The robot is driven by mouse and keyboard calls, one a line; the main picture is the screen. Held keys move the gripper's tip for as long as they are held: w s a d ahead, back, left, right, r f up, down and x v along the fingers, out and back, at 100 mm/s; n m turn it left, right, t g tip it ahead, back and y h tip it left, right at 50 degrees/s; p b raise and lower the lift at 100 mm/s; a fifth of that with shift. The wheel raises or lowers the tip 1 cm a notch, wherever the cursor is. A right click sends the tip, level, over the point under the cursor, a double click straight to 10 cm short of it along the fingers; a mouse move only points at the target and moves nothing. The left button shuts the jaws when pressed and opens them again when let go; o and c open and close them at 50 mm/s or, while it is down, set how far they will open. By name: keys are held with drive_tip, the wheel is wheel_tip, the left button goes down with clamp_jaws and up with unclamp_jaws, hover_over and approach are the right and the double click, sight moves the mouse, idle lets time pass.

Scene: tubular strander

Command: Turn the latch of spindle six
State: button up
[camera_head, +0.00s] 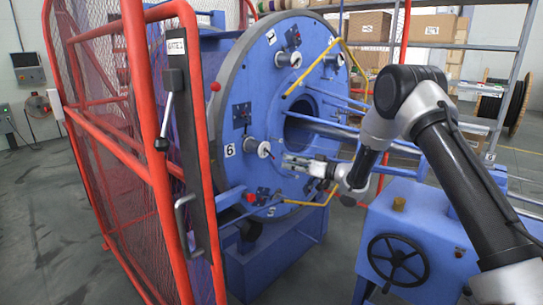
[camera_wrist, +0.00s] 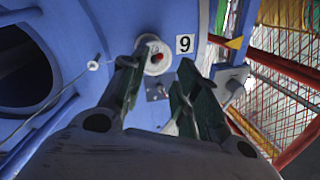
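The spindle six latch looks like a pale round fitting (camera_head: 263,149) on the blue disc (camera_head: 262,95), right of the number 6 label (camera_head: 230,150). In the wrist view the fitting (camera_wrist: 155,58) has a red centre, and its label (camera_wrist: 185,44) appears upside down, like a 9. My gripper (camera_head: 288,161) is just right of the fitting in the head view. In the wrist view my gripper (camera_wrist: 157,67) is open, its dark fingers spread on either side of the fitting's image. It holds nothing. Contact with the fitting cannot be told.
A red mesh guard gate (camera_head: 150,120) stands at the left, with a lever handle. Yellow bars (camera_head: 325,62) cross the disc face. A blue housing with a black handwheel (camera_head: 397,262) stands at lower right. Grey floor is open at far left.

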sight(273, 158)
drive_tip(key=x, duration=0.7)
drive_tip(key=shift+w+a, duration=0.25)
drive_tip(key=shift+a, duration=0.05)
drive_tip(key=shift+f, duration=0.1)
clamp_jaws()
